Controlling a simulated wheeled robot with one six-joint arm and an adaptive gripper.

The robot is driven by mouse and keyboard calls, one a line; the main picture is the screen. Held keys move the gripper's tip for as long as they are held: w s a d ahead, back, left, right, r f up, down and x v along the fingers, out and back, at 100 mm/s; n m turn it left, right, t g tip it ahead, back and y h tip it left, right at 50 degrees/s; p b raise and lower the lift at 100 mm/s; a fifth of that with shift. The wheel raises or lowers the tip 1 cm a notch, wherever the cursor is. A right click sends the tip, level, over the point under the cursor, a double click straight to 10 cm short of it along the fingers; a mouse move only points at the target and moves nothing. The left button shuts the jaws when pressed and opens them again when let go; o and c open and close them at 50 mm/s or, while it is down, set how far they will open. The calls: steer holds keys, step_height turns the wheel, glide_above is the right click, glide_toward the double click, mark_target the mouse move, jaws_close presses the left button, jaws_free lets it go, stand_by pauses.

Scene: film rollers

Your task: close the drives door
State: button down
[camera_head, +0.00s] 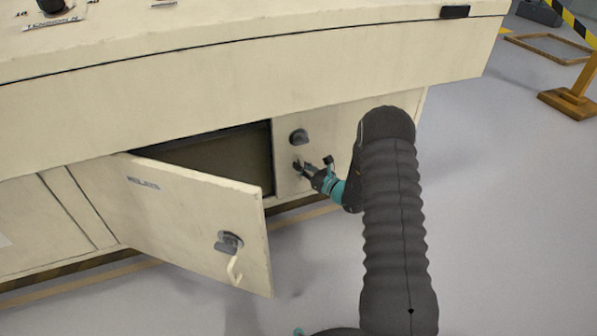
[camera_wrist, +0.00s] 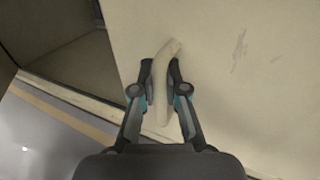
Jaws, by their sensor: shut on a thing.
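The right door (camera_head: 345,135) is a cream panel with a grey latch (camera_head: 298,136), and looks flush or nearly flush with the front. I see no readable label on it, so I cannot confirm that it is the drives door. My gripper (camera_head: 302,168) is at this door's left side, below the latch. In the wrist view my gripper (camera_wrist: 161,78) is shut on a pale curved handle (camera_wrist: 161,88) in front of the cream panel (camera_wrist: 235,75). In the head view the gripper mostly hides this handle.
The left door (camera_head: 190,215) stands open towards me, with a small blurred label and a pale hanging handle (camera_head: 234,268). Behind it is a dark compartment (camera_head: 225,155). The cabinet top overhangs both doors.

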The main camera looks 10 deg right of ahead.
steer(key=shift+w+r, duration=0.15)
steer(key=shift+w, duration=0.05)
steer(key=c, duration=1.2)
jaws_free()
steer(key=shift+s+d, duration=0.1)
steer(key=shift+d, duration=0.05)
steer(key=v, duration=1.1)
steer(key=shift+s+d, duration=0.2)
steer(key=shift+s, duration=0.15)
